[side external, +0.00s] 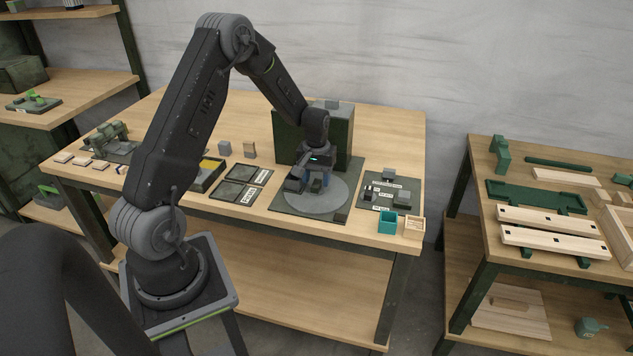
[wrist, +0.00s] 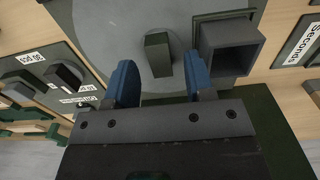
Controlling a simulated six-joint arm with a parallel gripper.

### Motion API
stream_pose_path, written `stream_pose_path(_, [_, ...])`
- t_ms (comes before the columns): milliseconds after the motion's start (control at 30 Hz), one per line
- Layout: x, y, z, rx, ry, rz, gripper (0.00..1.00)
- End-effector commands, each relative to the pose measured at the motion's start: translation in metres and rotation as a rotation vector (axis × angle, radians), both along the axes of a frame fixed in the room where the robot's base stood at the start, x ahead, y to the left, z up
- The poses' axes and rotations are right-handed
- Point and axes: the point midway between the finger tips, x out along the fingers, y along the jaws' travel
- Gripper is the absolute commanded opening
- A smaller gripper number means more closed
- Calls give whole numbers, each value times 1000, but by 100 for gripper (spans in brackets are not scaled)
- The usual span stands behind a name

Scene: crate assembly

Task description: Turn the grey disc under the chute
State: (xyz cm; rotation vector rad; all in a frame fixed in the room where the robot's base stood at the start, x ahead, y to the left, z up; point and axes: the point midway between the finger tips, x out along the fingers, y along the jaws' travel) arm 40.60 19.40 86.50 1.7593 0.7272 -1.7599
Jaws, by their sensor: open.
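The grey disc (side external: 325,198) lies flat on a dark green base plate (side external: 285,205) on the table, in front of a tall dark green box (side external: 340,130). In the wrist view the disc (wrist: 110,25) fills the upper middle. A dark green block (wrist: 158,55) stands on it like a handle. My gripper (wrist: 160,82) is open, with one blue finger on each side of the block and a visible gap on both sides. A grey square hollow tube (wrist: 230,45), perhaps the chute, is close beside the right finger. In the side view my gripper (side external: 316,185) is low over the disc and hides part of it.
A labelled plate with small blocks (side external: 390,190) is right of the disc. Teal (side external: 388,222) and wooden (side external: 413,227) boxes stand at the table's front right. Dark labelled trays (side external: 240,185) lie left. A second table (side external: 550,210) holds wooden and green parts.

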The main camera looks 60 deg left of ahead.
Motion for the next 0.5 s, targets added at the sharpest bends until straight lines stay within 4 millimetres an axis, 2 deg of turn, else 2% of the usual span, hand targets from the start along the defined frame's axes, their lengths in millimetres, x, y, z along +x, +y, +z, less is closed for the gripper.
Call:
stream_pose_path(200, [0, 0, -15, 0, -1, 0, 49])
stream_pose_path(500, [0, 0, -16, 0, -1, 0, 47])
